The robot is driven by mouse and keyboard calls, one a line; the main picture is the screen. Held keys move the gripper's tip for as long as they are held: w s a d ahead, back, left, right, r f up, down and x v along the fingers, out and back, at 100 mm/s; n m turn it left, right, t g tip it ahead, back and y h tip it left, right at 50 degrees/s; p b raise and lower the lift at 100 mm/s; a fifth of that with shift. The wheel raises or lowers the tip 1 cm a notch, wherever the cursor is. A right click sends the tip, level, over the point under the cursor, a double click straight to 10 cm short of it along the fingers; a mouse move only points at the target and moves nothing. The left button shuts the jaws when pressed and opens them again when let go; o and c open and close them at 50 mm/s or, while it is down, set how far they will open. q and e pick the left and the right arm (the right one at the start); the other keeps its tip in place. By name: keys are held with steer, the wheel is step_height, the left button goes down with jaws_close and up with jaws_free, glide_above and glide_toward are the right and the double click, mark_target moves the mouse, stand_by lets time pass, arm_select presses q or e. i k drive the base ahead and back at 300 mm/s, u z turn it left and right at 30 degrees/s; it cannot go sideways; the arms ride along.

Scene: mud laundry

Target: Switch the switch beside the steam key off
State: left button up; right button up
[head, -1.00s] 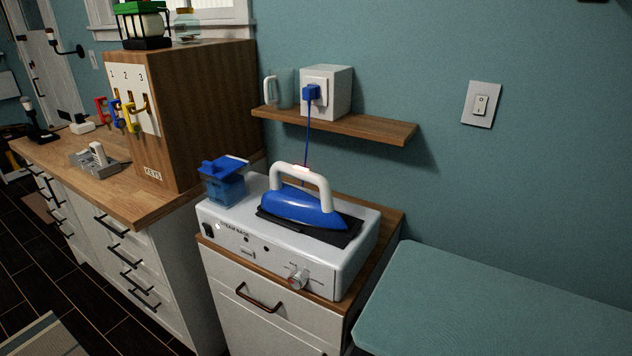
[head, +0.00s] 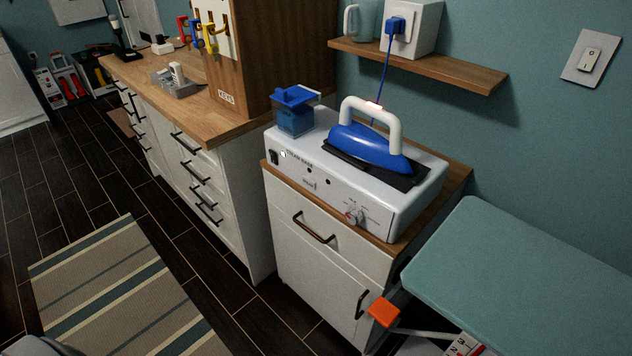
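A white steam base (head: 400,212) stands on a small cabinet in the middle right. Its front carries a small dark rocker switch (head: 274,157) at the left end, with a small light spot beside it. Whether the rocker is on or off is too small to tell. A small pale part (head: 309,183), possibly a key or button, sits further right on the same front, below two dark round spots. Neither of my grippers is in view.
A blue iron (head: 365,143) rests on the base beside a blue water tank (head: 295,117). Its cord runs up to a blue plug (head: 396,25). A white wall switch (head: 591,58) is at upper right. A teal ironing board (head: 520,265) is at right. The striped rug (head: 115,285) lies on open floor.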

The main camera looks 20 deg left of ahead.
mark_target(274, 159)
steer(key=u, duration=0.05)
steer(key=k, duration=0.65)
steer(key=u, duration=0.65)
steer(key=i, duration=1.35)
steer(key=z, duration=0.85)
